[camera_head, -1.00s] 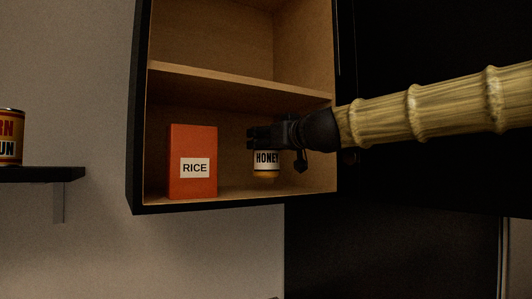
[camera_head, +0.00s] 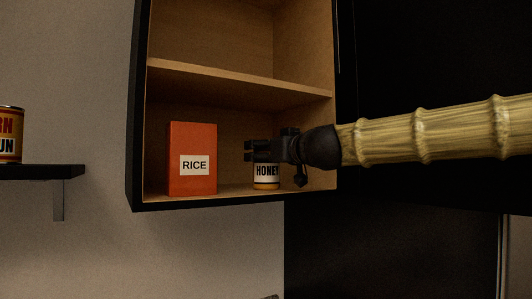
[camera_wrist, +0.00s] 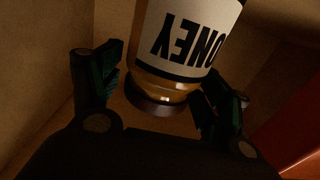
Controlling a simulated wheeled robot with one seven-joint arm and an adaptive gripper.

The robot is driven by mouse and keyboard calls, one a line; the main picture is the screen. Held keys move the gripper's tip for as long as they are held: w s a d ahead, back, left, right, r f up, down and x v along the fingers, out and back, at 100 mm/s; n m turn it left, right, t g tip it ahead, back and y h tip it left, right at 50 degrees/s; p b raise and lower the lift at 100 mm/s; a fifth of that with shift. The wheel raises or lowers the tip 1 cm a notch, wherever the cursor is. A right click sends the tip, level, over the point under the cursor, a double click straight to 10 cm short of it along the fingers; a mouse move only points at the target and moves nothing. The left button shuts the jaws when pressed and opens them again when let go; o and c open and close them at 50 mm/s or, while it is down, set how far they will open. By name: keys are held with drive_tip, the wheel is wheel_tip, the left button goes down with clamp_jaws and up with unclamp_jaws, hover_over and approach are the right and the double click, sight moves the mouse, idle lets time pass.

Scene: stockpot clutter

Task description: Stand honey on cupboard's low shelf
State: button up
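The honey jar (camera_head: 266,172) has a white label and amber contents. It stands upright on the cupboard's low shelf (camera_head: 236,191), right of the rice box, and its top is hidden behind my gripper (camera_head: 262,148). In the wrist view the jar (camera_wrist: 180,40) appears inverted, its dark lid nearest me. My gripper's fingers (camera_wrist: 160,92) are spread on both sides of the jar's lid end, with gaps showing between them and the jar. The gripper is open around the jar's upper part.
An orange rice box (camera_head: 193,145) stands on the same shelf to the left; its red side (camera_wrist: 295,130) shows at the wrist view's right edge. The middle shelf board (camera_head: 230,82) is above my gripper. A can (camera_head: 9,137) sits on a separate wall shelf (camera_head: 40,172).

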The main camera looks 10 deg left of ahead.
drive_tip(key=shift+r, duration=0.15)
drive_tip(key=b+v, duration=0.1)
drive_tip(key=v, duration=1.1)
drive_tip(key=shift+b, duration=0.4)
